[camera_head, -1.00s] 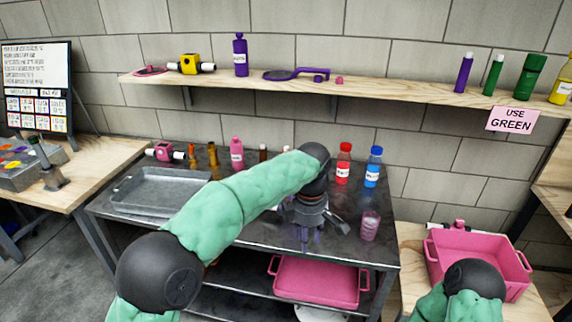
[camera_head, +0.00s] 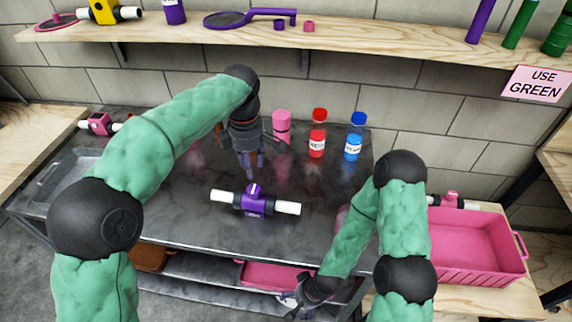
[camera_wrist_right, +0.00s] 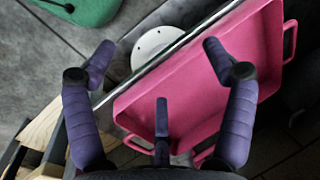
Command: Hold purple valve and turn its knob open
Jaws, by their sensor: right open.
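The purple valve (camera_head: 258,204) lies on the dark metal table. Its white pipe ends stick out left and right, and a small purple knob (camera_head: 254,188) is on top. My left gripper (camera_head: 249,168) points down just behind the valve, apart from it; its finger spread is unclear from this angle. My right gripper (camera_head: 292,301) is low at the table's front edge, below the tabletop. In the right wrist view it (camera_wrist_right: 160,62) is open and empty, its purple fingers spread over a pink tray (camera_wrist_right: 205,80) on the lower shelf.
Pink, red (camera_head: 317,142) and blue (camera_head: 353,147) bottles stand at the table's back. A pink valve (camera_head: 98,124) and metal tray (camera_head: 62,178) are at the left. A pink crate (camera_head: 480,247) stands at the right. A wooden shelf (camera_head: 370,41) runs above. The table around the valve is clear.

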